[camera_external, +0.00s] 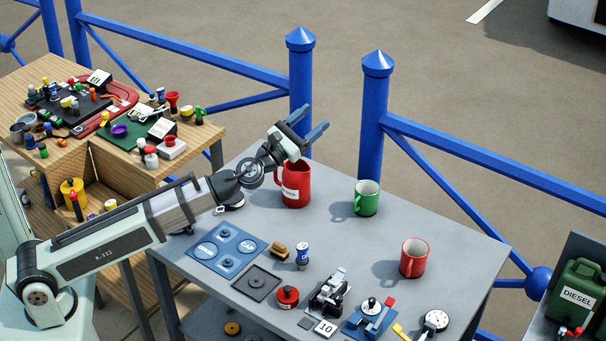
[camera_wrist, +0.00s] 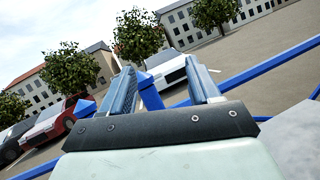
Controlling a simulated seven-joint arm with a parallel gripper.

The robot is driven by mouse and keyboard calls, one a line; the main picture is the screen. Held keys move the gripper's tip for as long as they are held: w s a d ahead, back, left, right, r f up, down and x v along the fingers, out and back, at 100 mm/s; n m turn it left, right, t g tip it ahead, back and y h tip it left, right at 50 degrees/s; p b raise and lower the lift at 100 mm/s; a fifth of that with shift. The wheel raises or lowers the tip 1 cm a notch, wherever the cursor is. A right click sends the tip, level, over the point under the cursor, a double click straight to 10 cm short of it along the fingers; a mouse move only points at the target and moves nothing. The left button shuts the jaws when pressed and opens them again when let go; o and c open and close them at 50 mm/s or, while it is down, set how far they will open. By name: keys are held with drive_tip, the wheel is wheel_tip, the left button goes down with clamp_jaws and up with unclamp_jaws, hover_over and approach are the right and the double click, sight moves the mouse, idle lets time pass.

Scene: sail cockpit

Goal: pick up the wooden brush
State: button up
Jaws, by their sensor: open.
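A small brown wooden brush (camera_external: 278,249) lies on the grey table, between the blue mat and a small blue-and-white can. My gripper (camera_external: 309,121) is up above the far side of the table, over the red jug, with its fingers apart and nothing between them. It is well above and behind the brush in the external view. In the wrist view my gripper (camera_wrist: 166,80) points outward at parked cars and trees, and the brush is not in that view.
On the grey table (camera_external: 330,235) stand a red jug (camera_external: 297,186), a green mug (camera_external: 367,198), a red mug (camera_external: 414,257), the can (camera_external: 303,256) and a blue mat (camera_external: 226,247). Metal tools crowd the front edge. A blue railing (camera_external: 455,157) runs behind. The table's middle is fairly clear.

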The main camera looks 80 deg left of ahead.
drive_tip(key=w+d+r+m+t+h, duration=0.1)
drive_tip(key=w+d+r+m+h, duration=0.1)
drive_tip(key=w+d+m+h, duration=0.3)
drive_tip(key=m+g+h, duration=0.6)
drive_tip(key=g, duration=1.5)
hover_over(278, 244)
drive_tip(key=f, duration=2.9)
drive_tip(key=shift+s+a+f, duration=0.25)
drive_tip(key=shift+f, duration=0.15)
drive_tip(key=shift+w+d+f, duration=0.1)
drive_tip(key=shift+w+f, duration=0.05)
drive_tip(key=shift+f, duration=1.35)
drive_tip(key=shift+w+d+f, duration=0.1)
drive_tip(key=shift+f, duration=1.4)
